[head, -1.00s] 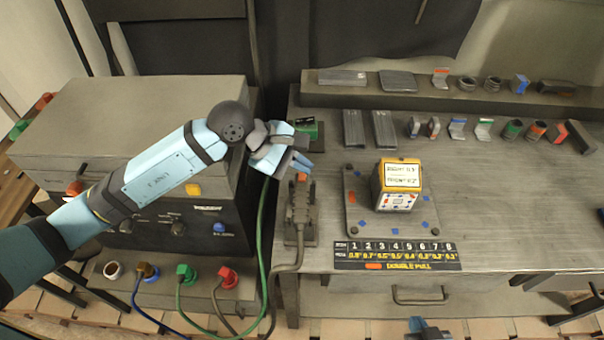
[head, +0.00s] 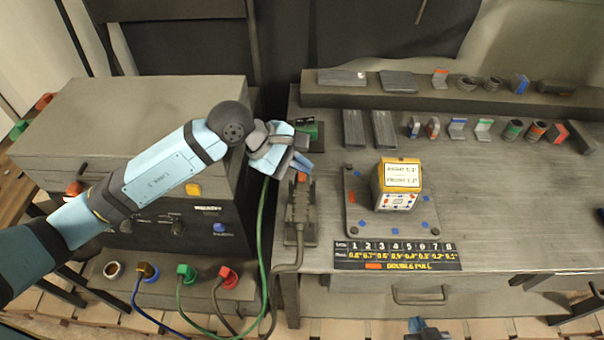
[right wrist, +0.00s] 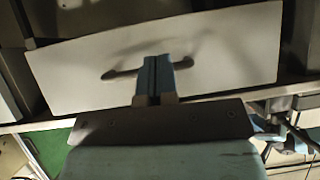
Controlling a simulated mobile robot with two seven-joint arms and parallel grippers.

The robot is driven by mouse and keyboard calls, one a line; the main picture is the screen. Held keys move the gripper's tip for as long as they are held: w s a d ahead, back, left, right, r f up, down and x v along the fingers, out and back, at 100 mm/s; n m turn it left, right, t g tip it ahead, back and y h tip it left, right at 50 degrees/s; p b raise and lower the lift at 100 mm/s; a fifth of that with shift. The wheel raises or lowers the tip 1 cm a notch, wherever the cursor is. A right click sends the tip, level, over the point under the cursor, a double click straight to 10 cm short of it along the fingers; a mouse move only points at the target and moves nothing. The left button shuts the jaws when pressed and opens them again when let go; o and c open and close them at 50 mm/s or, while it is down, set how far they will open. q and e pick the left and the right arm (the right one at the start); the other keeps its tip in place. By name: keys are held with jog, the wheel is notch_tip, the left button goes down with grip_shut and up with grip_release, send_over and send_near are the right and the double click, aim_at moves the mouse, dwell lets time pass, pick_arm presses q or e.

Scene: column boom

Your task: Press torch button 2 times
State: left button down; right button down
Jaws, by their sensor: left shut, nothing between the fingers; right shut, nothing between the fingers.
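The welding torch (head: 300,210) lies in its holder on the left end of the bench, with a cable running down from it. Its orange-red button (head: 301,177) shows at its upper end. My left gripper (head: 304,168) is shut and empty, its fingertips just above the button; whether they touch it I cannot tell. My right gripper (head: 425,325) is low at the bottom edge of the head view. In the right wrist view it (right wrist: 155,62) is shut and empty in front of a drawer handle.
A yellow-topped block (head: 398,182) stands on a plate (head: 358,222) right of the torch. A number chart (head: 397,255) lies at the bench's front edge. A grey machine (head: 130,120) stands at left. Several small parts line the back of the bench.

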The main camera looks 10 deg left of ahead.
aim_at(301, 178)
pick_arm(q)
jog(key=shift+f, duration=0.15)
jog(key=shift+f+b, duration=0.3)
jog(key=shift+b, duration=0.45)
jog(key=shift+f+b, duration=0.45)
jog(key=shift+b, duration=0.1)
dwell(0.6)
jog(key=shift+r, duration=0.9)
jog(key=shift+r+p, duration=1.05)
jog(key=shift+r, duration=1.45)
